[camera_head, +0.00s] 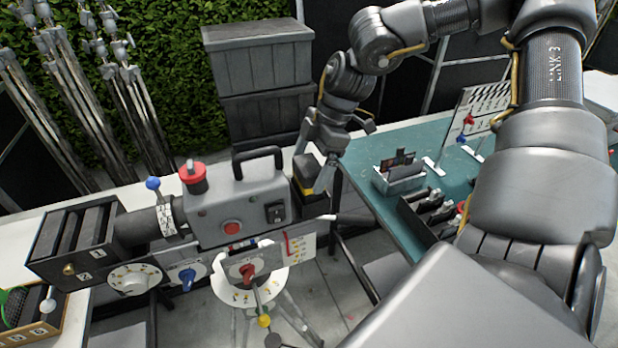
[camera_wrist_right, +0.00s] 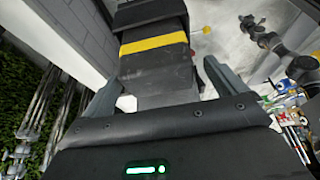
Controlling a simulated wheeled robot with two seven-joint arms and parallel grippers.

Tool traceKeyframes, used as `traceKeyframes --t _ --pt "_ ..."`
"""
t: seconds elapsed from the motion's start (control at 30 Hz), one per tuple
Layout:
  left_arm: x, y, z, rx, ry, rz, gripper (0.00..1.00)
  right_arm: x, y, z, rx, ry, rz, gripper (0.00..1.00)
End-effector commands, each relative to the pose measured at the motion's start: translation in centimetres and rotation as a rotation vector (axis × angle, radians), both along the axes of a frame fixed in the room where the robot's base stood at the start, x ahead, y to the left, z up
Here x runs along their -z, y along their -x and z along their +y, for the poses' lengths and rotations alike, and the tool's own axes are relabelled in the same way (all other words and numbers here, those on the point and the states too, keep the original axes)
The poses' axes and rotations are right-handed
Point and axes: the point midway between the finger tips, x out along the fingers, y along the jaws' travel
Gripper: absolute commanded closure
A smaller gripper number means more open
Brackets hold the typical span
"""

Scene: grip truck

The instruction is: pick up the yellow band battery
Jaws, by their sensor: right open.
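The yellow band battery (camera_head: 304,188) is a dark block with a yellow stripe, just right of the grey camera body (camera_head: 232,208) in the head view. In the right wrist view the yellow band battery (camera_wrist_right: 155,62) lies upper middle, its yellow stripe running across it. My right gripper (camera_head: 318,176) is over the battery and partly hides it. In the right wrist view its two open fingers (camera_wrist_right: 160,88) stand on either side of the battery's near end, with a gap visible on the right. Whether a finger touches it I cannot tell. My left gripper is not visible.
Grey crates (camera_head: 261,105) stand behind, by a hedge. A teal table (camera_head: 395,215) with a small card box (camera_head: 399,180) and a tool tray (camera_head: 440,212) lies right.

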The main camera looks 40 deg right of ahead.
Motion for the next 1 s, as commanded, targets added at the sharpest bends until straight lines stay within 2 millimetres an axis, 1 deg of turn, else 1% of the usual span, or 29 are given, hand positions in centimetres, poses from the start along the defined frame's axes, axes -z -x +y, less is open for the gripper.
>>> traceKeyframes --t 0.03,0.1,0.23,0.53,1.0 --pt "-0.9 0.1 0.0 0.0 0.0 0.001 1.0 0.2 0.0 0.3 -0.001 -0.001 0.006 0.04" --pt "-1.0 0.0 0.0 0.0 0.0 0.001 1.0 1.1 -0.1 0.5 -0.002 0.001 0.004 0.04" --pt "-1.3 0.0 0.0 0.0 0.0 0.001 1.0 2.1 -0.3 0.9 -0.002 0.0 0.001 0.04" --pt "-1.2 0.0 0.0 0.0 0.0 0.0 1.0 2.4 -0.4 1.0 0.0 0.001 -0.002 0.04" --pt "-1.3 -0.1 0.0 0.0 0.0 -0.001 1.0 2.4 -0.4 0.9 0.0 0.001 -0.002 0.65"
